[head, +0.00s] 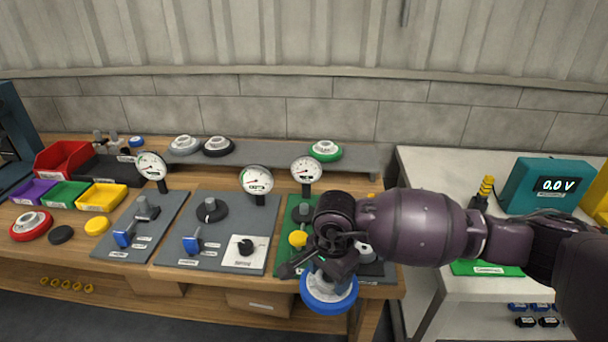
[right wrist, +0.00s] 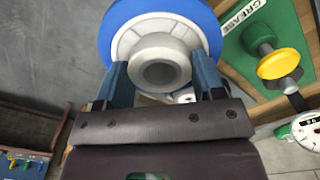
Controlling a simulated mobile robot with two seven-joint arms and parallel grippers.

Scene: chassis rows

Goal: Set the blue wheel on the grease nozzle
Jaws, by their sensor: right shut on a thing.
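My right gripper (head: 322,266) is shut on the blue wheel (head: 329,291), which it holds in the air at the bench's front edge. In the right wrist view the two fingers (right wrist: 160,76) clasp the pale central hub of the blue wheel (right wrist: 116,32). The green plate (head: 289,212) also shows in the head view, partly hidden by my right arm. Which part is the nozzle cannot be told. My left gripper is out of view.
Grey panels with gauges and blue-handled valves (head: 124,239) stand left of the green plate. A rear shelf (head: 262,158) holds grey, black and green wheels. Coloured bins (head: 62,158) and a red wheel (head: 31,223) are at left. A white table (head: 430,180) with a teal meter (head: 545,186) is at right.

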